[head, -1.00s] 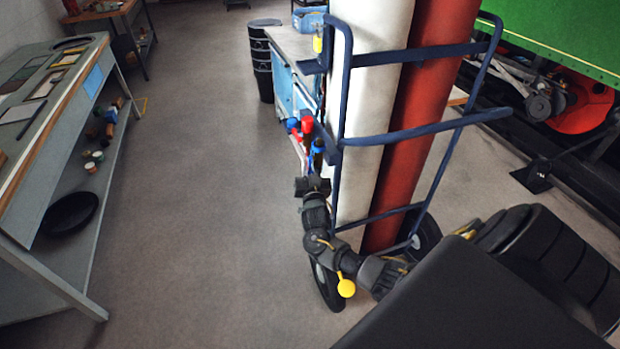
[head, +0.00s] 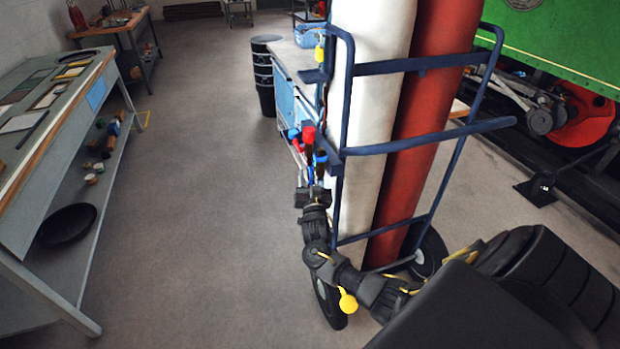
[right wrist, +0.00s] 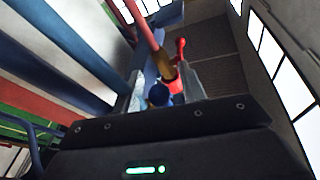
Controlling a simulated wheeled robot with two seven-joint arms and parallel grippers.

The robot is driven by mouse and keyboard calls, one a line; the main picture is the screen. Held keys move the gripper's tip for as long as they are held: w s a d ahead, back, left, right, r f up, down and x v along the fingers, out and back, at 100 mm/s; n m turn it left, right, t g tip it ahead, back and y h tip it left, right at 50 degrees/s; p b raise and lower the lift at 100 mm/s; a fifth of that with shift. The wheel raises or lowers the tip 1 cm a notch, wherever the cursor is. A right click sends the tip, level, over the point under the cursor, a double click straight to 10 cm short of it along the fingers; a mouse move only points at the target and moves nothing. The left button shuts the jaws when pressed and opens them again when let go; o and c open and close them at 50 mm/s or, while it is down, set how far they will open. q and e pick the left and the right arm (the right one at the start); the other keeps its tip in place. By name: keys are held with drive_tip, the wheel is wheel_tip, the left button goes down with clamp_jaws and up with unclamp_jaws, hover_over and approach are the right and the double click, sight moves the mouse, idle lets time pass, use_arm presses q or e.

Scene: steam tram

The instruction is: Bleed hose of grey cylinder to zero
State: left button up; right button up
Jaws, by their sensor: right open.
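A pale grey-white cylinder (head: 366,120) and a dark red cylinder (head: 432,120) stand side by side in a blue trolley (head: 430,136). A torch-like fitting with red (head: 308,135) and blue (head: 320,156) knobs hangs at the trolley's left side. My right gripper (head: 313,182) is open just below these knobs, its fingers pointing up. In the right wrist view, a blue knob (right wrist: 158,95) and a red knob (right wrist: 172,74) appear between the fingers; I cannot tell whether they touch. No gauge can be read. My left gripper is not in view.
A workbench (head: 60,110) with flat items stands at the left. A blue-fronted cabinet (head: 284,88) and black bins (head: 263,75) are behind the trolley. The green tram (head: 560,40) is at the right. The floor between bench and trolley is clear.

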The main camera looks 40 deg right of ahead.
drive_tip(key=b+v, duration=0.2)
drive_tip(key=v, duration=0.8)
drive_tip(key=shift+s+a+f, duration=0.2)
drive_tip(key=shift+s, duration=0.1)
drive_tip(key=a+f+n+g+y, duration=0.35)
drive_tip(key=f+n+y, duration=0.3)
drive_tip(key=f, duration=1.15)
drive_tip(key=s+a+f+n+g+y, duration=0.1)
drive_tip(key=s+a+f+n+g, duration=0.1)
drive_tip(key=s+f, duration=0.45)
drive_tip(key=s+a+f+n+g+y, duration=0.15)
drive_tip(key=s+f, duration=0.25)
drive_tip(key=f, duration=0.6)
drive_tip(key=s+a+f+g, duration=0.2)
drive_tip(key=s+f, duration=0.3)
drive_tip(key=s, duration=0.7)
drive_tip(key=s+a+f+n+g+y, duration=0.1)
drive_tip(key=s+f+g, duration=0.3)
drive_tip(key=s, duration=0.8)
drive_tip(key=s+a+f+g+y, duration=0.1)
drive_tip(key=s+a+f+g, duration=0.2)
drive_tip(key=s+f, duration=0.4)
drive_tip(key=s, duration=0.5)
drive_tip(key=shift+s+a, duration=0.2)
drive_tip(key=shift+s, duration=0.15)
